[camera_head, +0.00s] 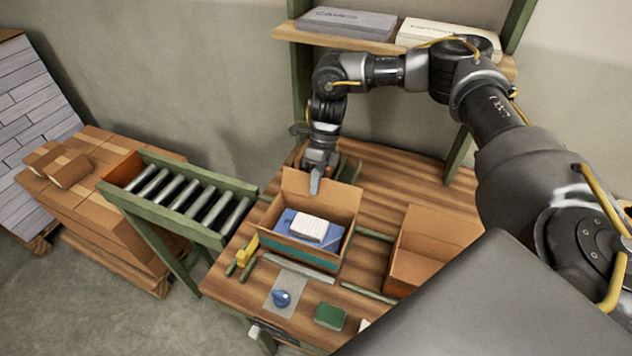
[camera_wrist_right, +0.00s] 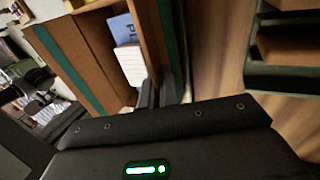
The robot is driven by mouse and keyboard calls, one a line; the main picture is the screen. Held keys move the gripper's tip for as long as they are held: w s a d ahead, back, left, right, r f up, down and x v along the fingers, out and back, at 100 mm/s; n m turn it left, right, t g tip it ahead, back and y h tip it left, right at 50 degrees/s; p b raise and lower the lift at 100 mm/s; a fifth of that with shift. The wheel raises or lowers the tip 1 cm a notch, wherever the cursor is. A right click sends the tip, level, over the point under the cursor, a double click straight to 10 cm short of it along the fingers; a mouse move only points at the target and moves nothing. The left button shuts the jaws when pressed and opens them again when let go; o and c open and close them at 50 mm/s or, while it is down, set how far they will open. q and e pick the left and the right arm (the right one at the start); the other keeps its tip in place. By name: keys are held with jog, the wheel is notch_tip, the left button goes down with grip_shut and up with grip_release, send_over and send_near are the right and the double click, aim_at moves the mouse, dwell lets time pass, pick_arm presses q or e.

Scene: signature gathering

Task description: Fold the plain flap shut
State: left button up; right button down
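An open cardboard box (camera_head: 343,216) stands on the wooden workbench (camera_head: 270,293), with a teal band along its front. A blue booklet and a white stack (camera_head: 309,229) lie inside. A plain brown flap (camera_head: 294,184) stands up at the back of the box. My right gripper (camera_head: 315,185) points down at the back rim, in front of part of this flap. The blue booklet (camera_wrist_right: 124,30) and white stack (camera_wrist_right: 131,66) show there too. My left gripper is out of view.
A second open carton (camera_head: 432,245) stands to the right. A roller conveyor (camera_head: 180,195) lies left of the bench. A blue knob (camera_head: 281,298), a green block (camera_head: 330,316) and a yellow item (camera_head: 246,250) lie along the front. The back right of the bench is clear.

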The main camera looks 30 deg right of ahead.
jog(key=shift+a+r, duration=0.1)
jog(key=shift+s+a+r+t+h, duration=0.1)
jog(key=shift+s+a+t+h, duration=0.1)
jog(key=shift+t+h, duration=0.3)
jog(key=shift+s+a+t+h, duration=0.15)
jog(key=shift+a+t+h, duration=0.3)
jog(key=shift+h, duration=0.45)
jog(key=shift+s+a+r+t+h+p, duration=0.15)
jog(key=shift+t+h+p, duration=0.3)
jog(key=shift+h+p, duration=0.15)
jog(key=shift+s+a+t+h+p, duration=0.15)
jog(key=shift+a+t+h+p, duration=0.1)
jog(key=shift+t+h+p, duration=0.45)
jog(key=c, duration=2.1)
grip_release()
